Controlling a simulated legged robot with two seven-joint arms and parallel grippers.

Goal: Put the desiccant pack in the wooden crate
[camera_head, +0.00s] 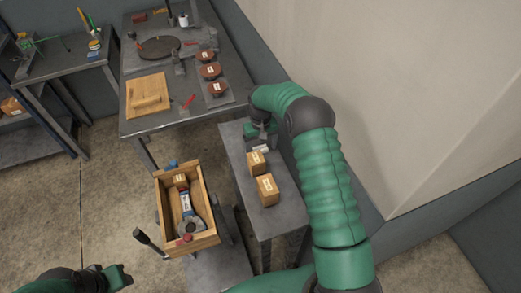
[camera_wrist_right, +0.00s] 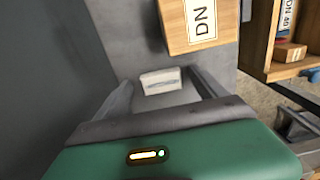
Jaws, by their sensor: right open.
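The desiccant pack (camera_wrist_right: 160,81) is a small white packet with a dark line of print, lying on the grey side table. It also shows small in the head view (camera_head: 261,148). My right gripper (camera_wrist_right: 162,84) is open, with its two fingers on either side of the pack; I cannot tell whether they touch it. The wooden crate (camera_head: 204,184) stands left of the side table and holds a small cardboard box and a grey metal part with a label. Its edge shows in the wrist view (camera_wrist_right: 258,40). My left gripper (camera_head: 118,277) is at the bottom left, its jaws unclear.
Two cardboard boxes (camera_head: 268,190) (camera_head: 256,163) sit on the side table (camera_head: 236,152) near the pack. A workbench (camera_head: 200,115) behind carries a wooden board, a dark disc and several reddish round parts. A wall stands close on the right. A dark-handled lever (camera_head: 148,240) rises beside the crate.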

